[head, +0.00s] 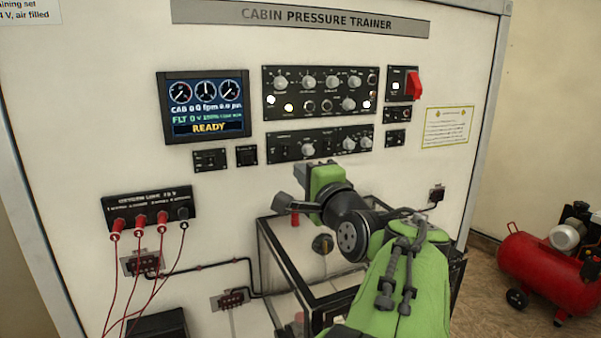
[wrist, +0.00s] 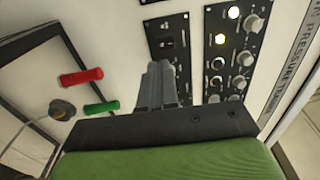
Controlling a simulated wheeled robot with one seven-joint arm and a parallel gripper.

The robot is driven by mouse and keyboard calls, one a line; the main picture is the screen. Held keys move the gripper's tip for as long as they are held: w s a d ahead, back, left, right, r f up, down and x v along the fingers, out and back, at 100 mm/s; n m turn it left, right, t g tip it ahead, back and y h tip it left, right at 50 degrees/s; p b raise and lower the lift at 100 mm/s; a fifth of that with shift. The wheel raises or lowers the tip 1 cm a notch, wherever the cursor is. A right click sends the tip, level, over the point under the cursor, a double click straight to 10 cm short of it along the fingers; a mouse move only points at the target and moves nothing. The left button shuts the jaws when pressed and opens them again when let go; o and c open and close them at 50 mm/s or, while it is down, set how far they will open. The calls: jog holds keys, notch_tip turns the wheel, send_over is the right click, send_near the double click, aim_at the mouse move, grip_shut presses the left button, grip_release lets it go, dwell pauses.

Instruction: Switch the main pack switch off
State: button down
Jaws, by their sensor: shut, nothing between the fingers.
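My gripper (head: 281,200) is in front of the trainer panel, below the lower control strip (head: 320,146). Its two grey fingers (wrist: 158,80) are together and empty in the wrist view, pointing towards the panel face; whether they touch it I cannot tell. A small dark panel with switches (wrist: 168,40) shows just beyond the fingertips. The head view shows a red switch or guard (head: 414,86) on a small panel at the upper right. The labels are too small to read, so I cannot tell which control is the main pack switch. The display (head: 207,106) reads READY.
The upper knob panel (head: 320,92) has lit buttons. A framed box (head: 275,250) stands below my gripper; red (wrist: 82,76) and green (wrist: 101,108) cylinders show nearby. Red leads (head: 117,240) hang at the left. A red compressor (head: 545,272) stands on the floor at the right.

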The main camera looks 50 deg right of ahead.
jog(key=b+v, duration=0.1)
jog(key=v, duration=0.5)
jog(key=shift+s, duration=0.2)
jog(key=shift+a, duration=0.15)
